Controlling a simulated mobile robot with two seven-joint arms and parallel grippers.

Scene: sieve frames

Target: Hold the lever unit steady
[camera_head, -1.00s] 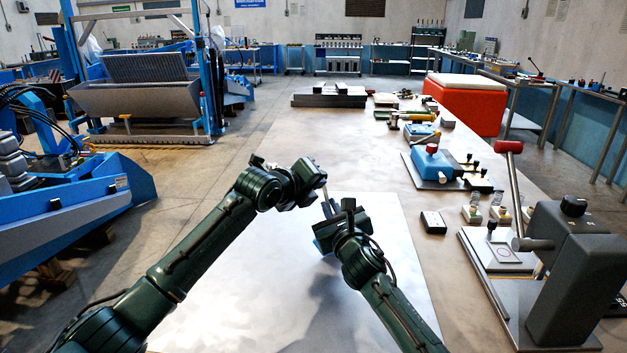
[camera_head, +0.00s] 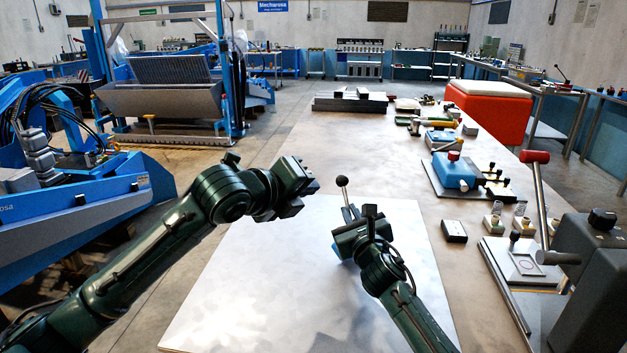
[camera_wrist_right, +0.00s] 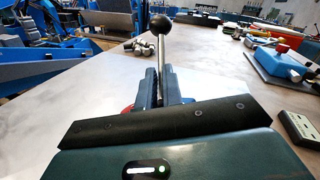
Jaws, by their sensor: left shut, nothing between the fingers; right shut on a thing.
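The lever unit shows as a pale metal rod with a black ball knob (camera_head: 342,182), standing up and leaning slightly in the head view. In the right wrist view the knob (camera_wrist_right: 161,23) and rod rise between the blue-grey fingers. My right gripper (camera_head: 347,213) is shut on the lever unit, over the white sheet. The unit's lower part is mostly hidden by the gripper; a bit of blue shows below it, and a bit of red beside the fingers in the wrist view. My left gripper (camera_head: 314,181) is shut and empty, left of the knob and apart from it.
The white sheet (camera_head: 260,290) on the table is mostly bare. To the right lie a small black box (camera_head: 454,231), a blue device (camera_head: 456,172) and a red-handled press (camera_head: 537,190). Grey plates (camera_head: 350,103) lie at the far end. Blue machinery stands left of the table.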

